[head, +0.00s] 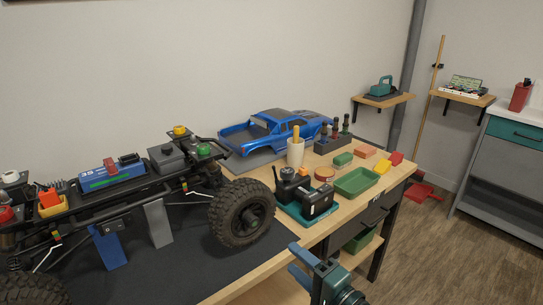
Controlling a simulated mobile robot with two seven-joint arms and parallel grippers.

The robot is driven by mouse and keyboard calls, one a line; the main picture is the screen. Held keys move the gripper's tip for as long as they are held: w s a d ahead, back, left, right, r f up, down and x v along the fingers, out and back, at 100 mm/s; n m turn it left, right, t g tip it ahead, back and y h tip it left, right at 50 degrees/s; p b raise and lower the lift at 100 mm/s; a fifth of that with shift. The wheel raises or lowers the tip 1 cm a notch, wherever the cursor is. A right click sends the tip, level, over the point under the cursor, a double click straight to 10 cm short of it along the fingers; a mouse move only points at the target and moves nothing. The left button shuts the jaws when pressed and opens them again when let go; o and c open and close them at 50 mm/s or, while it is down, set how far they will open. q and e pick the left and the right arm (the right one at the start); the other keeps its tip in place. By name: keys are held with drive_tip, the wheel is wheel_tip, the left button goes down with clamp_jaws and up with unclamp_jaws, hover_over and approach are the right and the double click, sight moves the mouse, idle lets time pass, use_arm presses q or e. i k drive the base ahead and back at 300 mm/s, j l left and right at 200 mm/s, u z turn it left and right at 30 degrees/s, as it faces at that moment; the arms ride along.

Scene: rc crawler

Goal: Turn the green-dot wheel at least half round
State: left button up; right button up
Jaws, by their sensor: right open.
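The crawler chassis (110,200) stands on a dark mat, propped on a blue stand (108,247) and a grey stand (158,222). A large black knobbly wheel (241,213) is at its right end. The green round cap (204,150) sits on the chassis just behind and above this wheel; I cannot make out a green dot on the wheel itself. Another wheel (32,289) is partly cut off at the lower left. My right gripper (299,262) is open and empty at the bottom, in front of the bench edge, right of and apart from the wheel. My left gripper is out of view.
A black and teal device (305,195) stands right of the wheel. Behind are a blue truck body (270,130), a cup (295,152) and a tool rack (334,144). A green tray (357,181) and small boxes lie at the right. The mat's front part is clear.

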sight(243, 209)
drive_tip(key=k+l, duration=0.8)
